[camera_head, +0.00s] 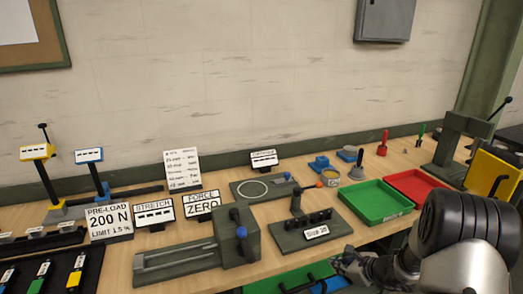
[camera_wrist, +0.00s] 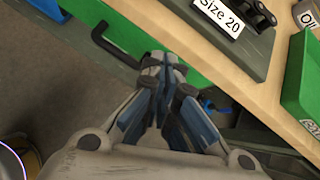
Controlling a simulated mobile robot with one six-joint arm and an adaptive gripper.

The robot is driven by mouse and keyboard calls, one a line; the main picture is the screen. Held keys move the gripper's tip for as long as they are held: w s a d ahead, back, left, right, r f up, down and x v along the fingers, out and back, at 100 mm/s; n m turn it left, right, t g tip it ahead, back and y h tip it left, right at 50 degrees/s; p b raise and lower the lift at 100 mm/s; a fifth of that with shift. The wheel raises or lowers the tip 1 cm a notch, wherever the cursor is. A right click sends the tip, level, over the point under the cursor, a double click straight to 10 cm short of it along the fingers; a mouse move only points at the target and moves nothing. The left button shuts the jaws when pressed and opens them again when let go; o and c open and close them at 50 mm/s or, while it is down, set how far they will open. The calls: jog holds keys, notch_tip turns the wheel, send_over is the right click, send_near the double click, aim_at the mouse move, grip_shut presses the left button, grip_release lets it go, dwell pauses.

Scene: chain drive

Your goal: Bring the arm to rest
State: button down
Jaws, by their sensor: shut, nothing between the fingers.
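My gripper (camera_wrist: 163,72) is shut and empty in the wrist view, its fingertips together near the middle of the picture. It lies in front of the workbench's front edge, close in the picture to a green drawer front with a black handle (camera_wrist: 112,45). In the head view my gripper (camera_head: 345,262) shows at the bench's front edge, below the dark block marked Size 20 (camera_head: 310,234). My dark wrist and arm come in from the lower right. Whether the fingers touch anything cannot be told.
A green tray (camera_head: 378,222) and a red tray (camera_head: 420,180) stand on the bench right of the Size 20 block (camera_wrist: 255,40). A grey fixture with a blue knob (camera_head: 238,238) stands to the left. Grey floor shows below the drawer (camera_wrist: 60,90).

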jog(key=s+a+r+n+g+y, duration=0.1)
jog(key=s+a+r+n, duration=0.35)
jog(key=r, duration=0.25)
jog(key=s+a+r+n+g, duration=0.1)
jog(key=s+a+r+n, duration=0.35)
jog(key=a+r, duration=0.2)
jog(key=s+a+r+n+g+y, duration=0.1)
jog(key=s+a+r+n, duration=0.3)
jog(key=r, duration=0.3)
jog(key=s+a+r+n+g+h, duration=0.2)
jog(key=s+r+n, duration=0.2)
jog(key=s+n, duration=0.5)
jog(key=s+d+r+n+h, duration=0.1)
jog(key=s+d+n+h, duration=0.1)
jog(key=s, duration=0.5)
jog(key=s+d+n+t+h, duration=0.1)
jog(key=s+d+n+h, duration=0.1)
jog(key=s, duration=0.4)
jog(key=shift+s+d+r+n+h, duration=0.3)
jog(key=shift+s+d+r+n, duration=0.15)
jog(key=shift+n, duration=0.25)
